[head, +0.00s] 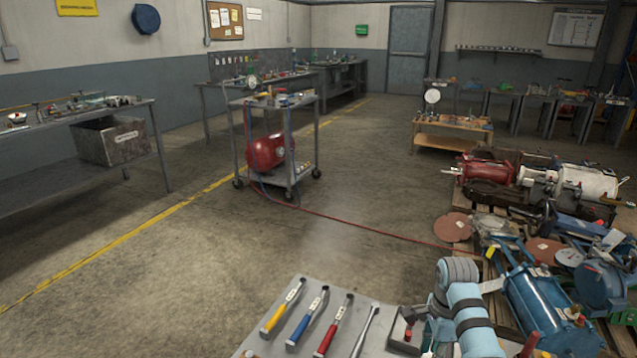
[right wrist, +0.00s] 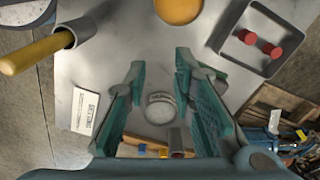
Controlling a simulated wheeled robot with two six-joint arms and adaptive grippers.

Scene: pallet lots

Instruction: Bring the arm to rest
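My right arm (head: 462,305), light blue with grey bands, stands over the right part of the grey tabletop (head: 385,312) at the bottom of the head view. My right gripper (right wrist: 160,72) shows in the right wrist view with its two teal fingers apart. Nothing is gripped. A small round metal piece (right wrist: 160,108) appears between the fingers; I cannot tell its height relative to them. The gripper's tips are not clear in the head view. My left arm and gripper are in neither view.
Yellow, blue and red-handled tools (head: 283,306) and a bare metal one lie on the tabletop. A dark tray (right wrist: 222,38) holds two red pieces. A yellow handle (right wrist: 36,54) and white card (right wrist: 86,110) are left of the fingers. Cluttered pallets (head: 480,262) stand right; floor beyond is open.

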